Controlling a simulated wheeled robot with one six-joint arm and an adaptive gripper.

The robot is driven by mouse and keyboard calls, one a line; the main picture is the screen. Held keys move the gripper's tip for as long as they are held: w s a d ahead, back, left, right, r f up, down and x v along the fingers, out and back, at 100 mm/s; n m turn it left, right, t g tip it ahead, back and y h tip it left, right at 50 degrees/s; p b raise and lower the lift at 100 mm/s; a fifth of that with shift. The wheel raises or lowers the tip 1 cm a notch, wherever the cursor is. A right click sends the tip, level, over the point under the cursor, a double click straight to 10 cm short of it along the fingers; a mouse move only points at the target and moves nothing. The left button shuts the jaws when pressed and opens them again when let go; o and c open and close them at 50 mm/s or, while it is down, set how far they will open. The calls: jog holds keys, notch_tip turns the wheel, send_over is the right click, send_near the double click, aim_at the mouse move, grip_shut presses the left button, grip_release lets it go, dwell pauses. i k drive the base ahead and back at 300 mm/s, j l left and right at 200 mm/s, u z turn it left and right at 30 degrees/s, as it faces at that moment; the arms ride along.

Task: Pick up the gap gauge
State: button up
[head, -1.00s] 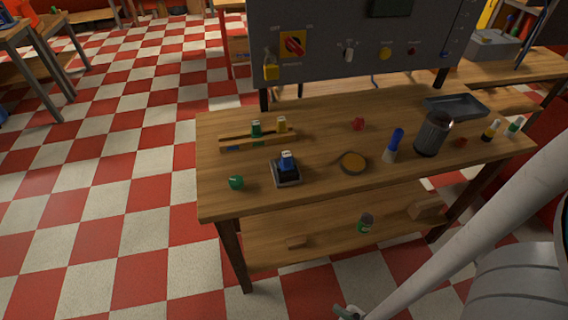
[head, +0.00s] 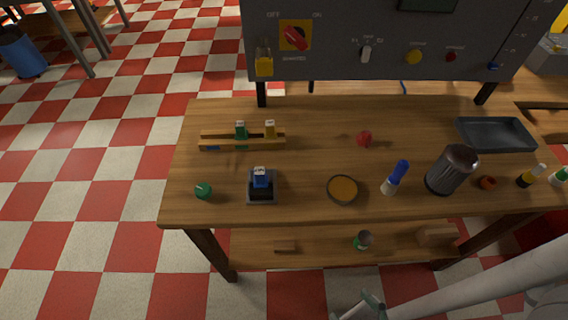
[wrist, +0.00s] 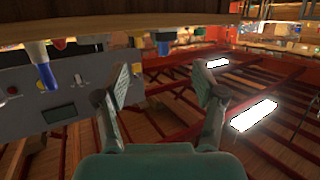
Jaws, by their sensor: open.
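No object is clearly marked as the gap gauge. Small labelled blocks might include it: a blue one (head: 262,178) sits upright in a dark square holder (head: 262,199) at the bench's front left. A green one (head: 240,130) and a yellow one (head: 270,130) stand in a wooden rack (head: 225,146) behind it. My gripper (head: 362,308) is low at the bottom of the head view, in front of the bench and below its top. In the wrist view my gripper (wrist: 161,86) is open, with nothing between its fingers.
The wooden bench (head: 310,165) also bears a green knob (head: 203,190), a round amber dish (head: 343,189), a blue-topped bottle (head: 397,176), a dark canister (head: 452,170), a red knob (head: 364,139) and a grey tray (head: 495,134). A control panel (head: 370,50) rises behind. A lower shelf (head: 325,245) holds small items.

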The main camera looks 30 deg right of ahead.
aim_at(261, 179)
jog(key=j+z, duration=0.35)
jog(key=j, duration=0.3)
jog(key=j+z, duration=0.3)
jog(key=j, duration=0.35)
jog(key=j+z, duration=0.35)
jog(key=j, duration=0.3)
jog(key=l, duration=1.1)
jog(key=i+l, duration=0.15)
jog(key=l, duration=1)
jog(key=l+u, duration=0.7)
jog(key=k+l+u, duration=0.15)
jog(key=l+u, duration=0.3)
jog(key=u, duration=0.35)
